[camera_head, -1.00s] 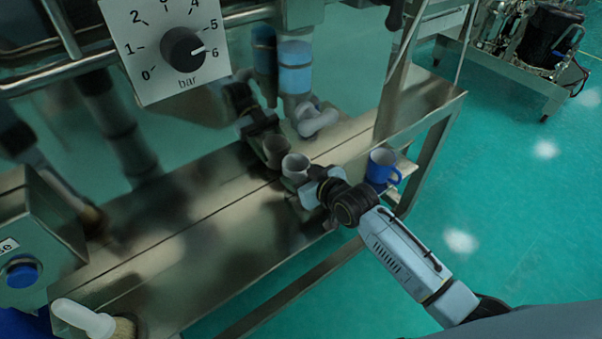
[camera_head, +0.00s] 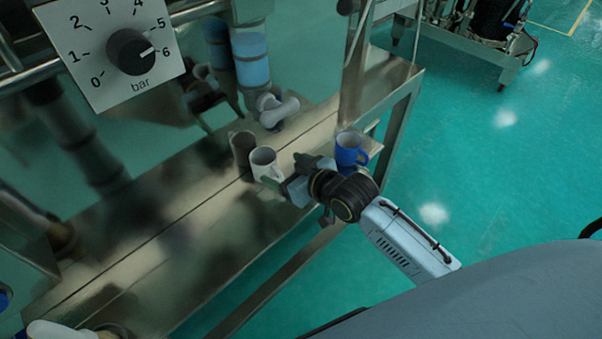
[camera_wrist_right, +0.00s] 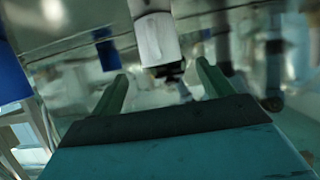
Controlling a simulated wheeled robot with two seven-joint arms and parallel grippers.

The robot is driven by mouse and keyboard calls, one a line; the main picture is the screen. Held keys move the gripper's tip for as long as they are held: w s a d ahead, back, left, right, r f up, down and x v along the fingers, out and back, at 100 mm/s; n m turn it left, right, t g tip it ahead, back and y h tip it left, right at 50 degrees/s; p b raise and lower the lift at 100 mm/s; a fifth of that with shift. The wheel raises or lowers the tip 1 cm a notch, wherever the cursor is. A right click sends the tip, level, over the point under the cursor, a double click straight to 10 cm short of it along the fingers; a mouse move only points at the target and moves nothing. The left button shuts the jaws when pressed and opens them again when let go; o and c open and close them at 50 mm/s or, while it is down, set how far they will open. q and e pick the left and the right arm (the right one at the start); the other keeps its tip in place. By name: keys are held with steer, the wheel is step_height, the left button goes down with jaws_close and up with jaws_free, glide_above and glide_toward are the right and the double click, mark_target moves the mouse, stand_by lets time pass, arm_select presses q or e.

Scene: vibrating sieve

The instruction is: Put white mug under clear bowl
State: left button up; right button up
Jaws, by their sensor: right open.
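The white mug (camera_head: 264,164) stands upright on the steel ledge in the head view. My right gripper (camera_head: 287,172) is just to its right, with its fingers apart and pointing at it. In the right wrist view the white mug (camera_wrist_right: 157,40) shows ahead, beyond the open fingertips (camera_wrist_right: 163,82), with nothing held. I take the clear vessel with a blue band (camera_head: 250,60) as the clear bowl; it hangs behind and above the mug, with a pale spout (camera_head: 278,110) below it. My left gripper is not in view.
A blue mug (camera_head: 350,149) stands right of my gripper, near the ledge's end. The shiny steel panel behind mirrors the mug, vessel and arm. A pressure dial (camera_head: 130,52) is at upper left. A white-handled brush (camera_head: 62,329) lies at bottom left. The middle ledge (camera_head: 150,235) is clear.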

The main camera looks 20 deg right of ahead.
steer(key=shift+v, duration=2.65)
